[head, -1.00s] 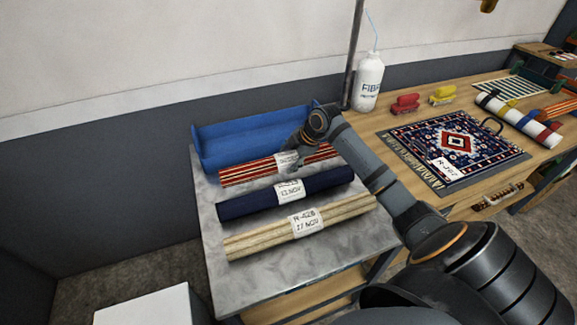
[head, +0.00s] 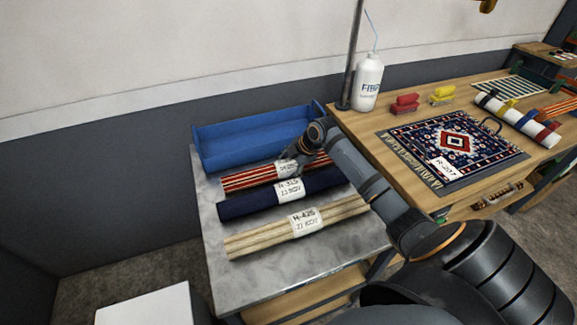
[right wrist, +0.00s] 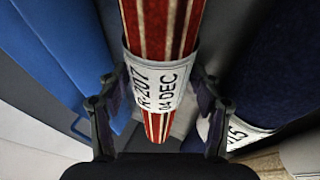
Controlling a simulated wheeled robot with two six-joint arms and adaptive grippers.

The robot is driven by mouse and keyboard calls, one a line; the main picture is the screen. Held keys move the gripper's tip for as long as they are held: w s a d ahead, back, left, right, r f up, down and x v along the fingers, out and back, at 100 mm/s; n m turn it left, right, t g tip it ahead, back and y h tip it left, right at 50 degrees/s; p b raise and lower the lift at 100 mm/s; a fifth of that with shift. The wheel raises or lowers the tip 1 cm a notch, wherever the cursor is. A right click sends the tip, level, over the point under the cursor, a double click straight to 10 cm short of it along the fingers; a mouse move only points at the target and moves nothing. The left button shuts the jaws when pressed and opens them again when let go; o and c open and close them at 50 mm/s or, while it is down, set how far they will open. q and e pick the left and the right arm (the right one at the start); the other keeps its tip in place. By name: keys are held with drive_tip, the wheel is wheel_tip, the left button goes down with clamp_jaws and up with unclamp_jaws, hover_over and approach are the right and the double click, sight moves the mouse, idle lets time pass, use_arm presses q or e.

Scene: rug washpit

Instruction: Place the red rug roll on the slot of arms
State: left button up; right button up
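The red striped rug roll (head: 245,180) lies on the grey-topped table, between a blue tray and a navy roll. Its white label reads R-207, 04 DEC in the right wrist view (right wrist: 160,85). My right gripper (head: 294,160) is down at the roll's label. In the right wrist view its two fingers (right wrist: 160,92) stand open on either side of the labelled part, close to it; firm contact cannot be seen. The roll still lies on the table. I cannot make out a slot of arms. My left gripper is not in view.
The blue tray (head: 255,135) stands behind the red roll. A navy roll (head: 245,205) and a cream roll (head: 255,241) lie in front. A wooden table (head: 385,165) at right holds a patterned rug (head: 475,165), a white bottle (head: 368,85) and brushes. A pole stands near the bottle.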

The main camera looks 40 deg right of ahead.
drive_tip(key=v, duration=1)
drive_tip(key=shift+s+r, duration=0.15)
drive_tip(key=shift+r, duration=0.1)
drive_tip(key=shift+o, duration=0.2)
drive_tip(key=shift+v, duration=0.85)
